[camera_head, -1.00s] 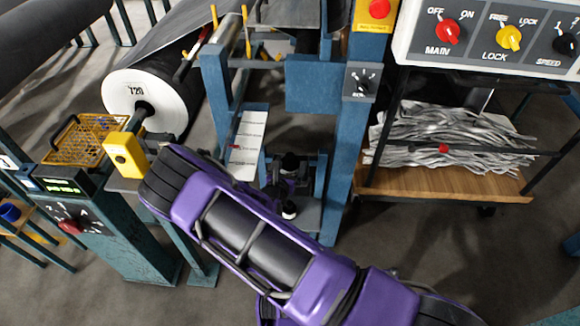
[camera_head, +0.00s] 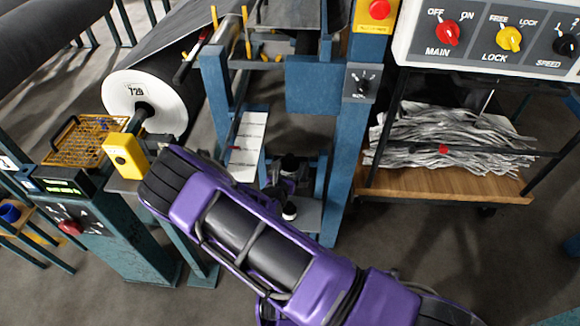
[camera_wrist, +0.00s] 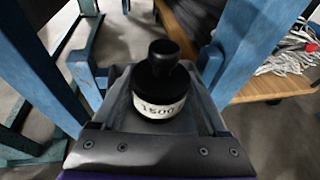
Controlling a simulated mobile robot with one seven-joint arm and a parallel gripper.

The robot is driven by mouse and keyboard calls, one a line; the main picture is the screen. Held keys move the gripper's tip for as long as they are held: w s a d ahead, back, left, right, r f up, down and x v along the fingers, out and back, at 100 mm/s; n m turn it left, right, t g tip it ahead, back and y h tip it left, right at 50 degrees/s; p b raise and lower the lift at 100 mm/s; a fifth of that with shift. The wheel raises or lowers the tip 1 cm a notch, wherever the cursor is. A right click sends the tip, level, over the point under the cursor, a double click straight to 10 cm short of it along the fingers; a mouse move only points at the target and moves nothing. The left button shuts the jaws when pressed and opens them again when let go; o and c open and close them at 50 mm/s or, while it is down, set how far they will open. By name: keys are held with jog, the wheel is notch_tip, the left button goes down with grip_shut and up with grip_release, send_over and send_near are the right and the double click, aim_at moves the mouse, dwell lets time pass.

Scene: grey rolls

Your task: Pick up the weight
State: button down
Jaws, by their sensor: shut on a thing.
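The weight (camera_wrist: 158,90) is a black cylinder with a round black knob on top and a white label reading 1500. It stands upright in the middle of the wrist view. My gripper (camera_wrist: 160,76) is shut on it, with grey parts close on both sides. Its lower part and the contact points are partly hidden. In the head view my gripper (camera_head: 285,188) is small and partly covered by my purple arm, low between the blue posts. Small black shapes show there, but I cannot tell clearly which is the weight.
Blue machine posts (camera_head: 345,165) stand close on both sides of my gripper. A wooden-shelved cart (camera_head: 450,185) with grey shredded strips is to the right. A large roll (camera_head: 125,105), yellow box (camera_head: 126,155) and control pedestal (camera_head: 130,240) are left. Grey floor is open at lower right.

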jog(key=shift+w+r, duration=0.1)
jog(key=shift+r, duration=0.2)
